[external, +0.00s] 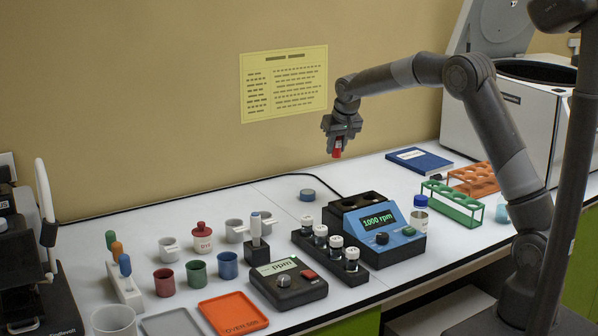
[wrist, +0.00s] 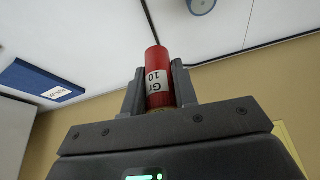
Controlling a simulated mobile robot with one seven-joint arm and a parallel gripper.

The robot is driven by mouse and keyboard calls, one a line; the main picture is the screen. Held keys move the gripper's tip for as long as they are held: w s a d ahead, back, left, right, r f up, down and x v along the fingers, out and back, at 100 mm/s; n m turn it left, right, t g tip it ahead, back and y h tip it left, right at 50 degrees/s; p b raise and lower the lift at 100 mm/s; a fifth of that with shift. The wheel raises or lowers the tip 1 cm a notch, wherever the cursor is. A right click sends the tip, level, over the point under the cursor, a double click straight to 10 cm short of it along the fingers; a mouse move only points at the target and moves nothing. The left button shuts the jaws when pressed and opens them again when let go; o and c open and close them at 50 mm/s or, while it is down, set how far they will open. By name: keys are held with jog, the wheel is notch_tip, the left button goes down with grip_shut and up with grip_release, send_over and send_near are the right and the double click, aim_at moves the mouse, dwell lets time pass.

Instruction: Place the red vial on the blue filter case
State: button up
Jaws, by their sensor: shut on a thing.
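My gripper (external: 340,139) is shut on the red vial (external: 337,148) and holds it in the air above the back of the bench, near the wall. In the wrist view the red vial (wrist: 155,65) sits between the two fingers (wrist: 157,88), with a white label showing. A small, low, round blue case (external: 307,195) lies on the bench below and left of my gripper; part of it shows at the top edge of the wrist view (wrist: 200,5). A flat blue book-like thing with a white label (external: 418,161) lies to the right. I cannot tell surely which is the filter case.
Green (external: 452,203) and orange (external: 473,180) racks stand to the right. A black cable (external: 325,180) runs behind the round case. White bench around the round case is clear.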

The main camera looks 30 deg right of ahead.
jog(key=d, duration=0.3)
send_over(306, 190)
jog(key=s, duration=0.1)
jog(key=shift+m, duration=0.3)
jog(key=f, duration=0.6)
jog(key=shift+s+a+f, duration=0.15)
jog(key=shift+s+f, duration=0.05)
jog(key=shift+f, duration=2)
jog(key=shift+f, duration=0.1)
jog(key=o, duration=0.9)
jog(key=shift+o, duration=0.2)
jog(key=v, duration=1.2)
jog(key=shift+r, duration=0.25)
